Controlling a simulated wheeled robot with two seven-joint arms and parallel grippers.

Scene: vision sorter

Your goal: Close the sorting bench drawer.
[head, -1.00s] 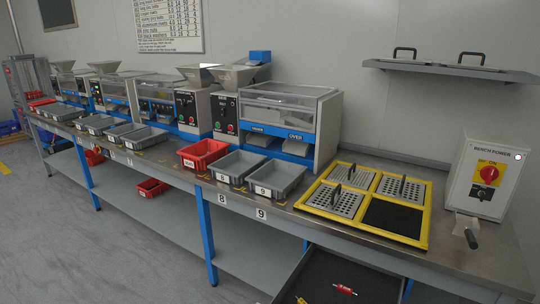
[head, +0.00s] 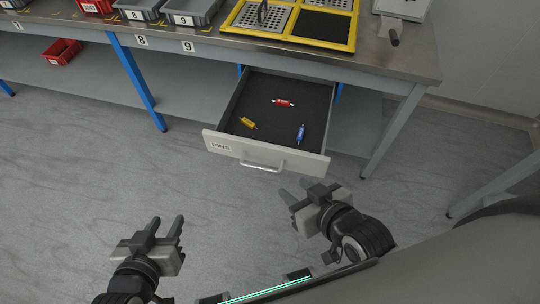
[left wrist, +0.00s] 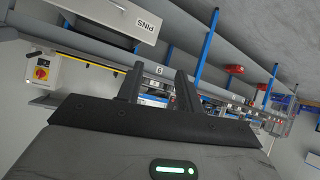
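The sorting bench drawer (head: 268,146) is pulled out under the bench, with a pale front, a "PINS" label and a bar handle (head: 262,166). Inside on its dark floor lie a red pin (head: 283,102), a yellow pin (head: 248,123) and a blue pin (head: 301,133). My left gripper (head: 166,224) is open and empty, in front of the drawer and to its left. My right gripper (head: 298,189) is open and empty, just in front of the drawer's right half, apart from it. The left wrist view shows the drawer front (left wrist: 148,23) and the left fingers (left wrist: 158,86) apart with nothing between.
The bench top (head: 400,58) above carries grey bins (head: 190,12) and a yellow-framed tray (head: 345,38). Bench legs stand left (head: 138,85) and right (head: 392,130) of the drawer. A red bin (head: 62,52) sits on the lower shelf. The floor before the drawer is clear.

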